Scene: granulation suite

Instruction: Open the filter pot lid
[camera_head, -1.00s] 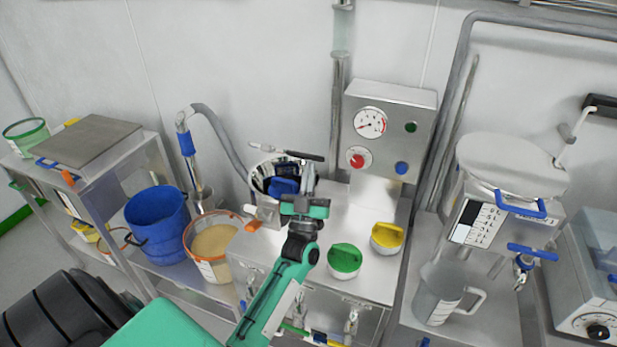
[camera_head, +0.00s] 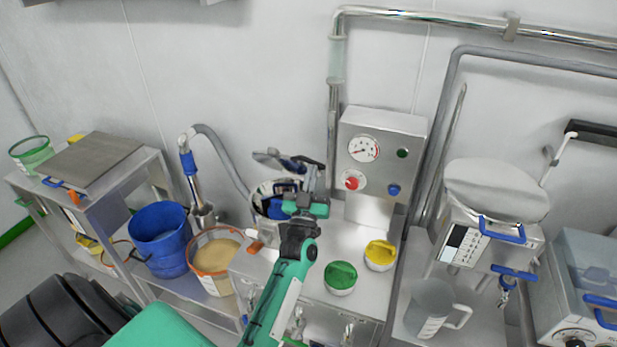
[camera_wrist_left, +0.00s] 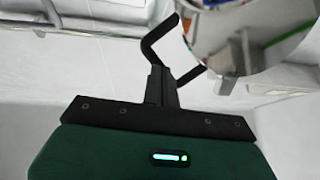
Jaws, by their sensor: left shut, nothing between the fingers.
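The filter pot (camera_head: 262,208) is a metal pot behind the front edge of the steel bench, left of the gauge box. My left gripper (camera_head: 314,176) is shut and empty at the pot's right side, and hides part of the rim. In the left wrist view its dark fingers (camera_wrist_left: 168,65) are beside a round metal rim (camera_wrist_left: 232,58); I cannot tell if they touch. My right gripper is out of view.
A gauge box (camera_head: 377,155) stands behind the bench. An orange-rimmed tub (camera_head: 213,283) and blue bucket (camera_head: 160,238) stand to the left. A hose (camera_head: 229,158) rises behind.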

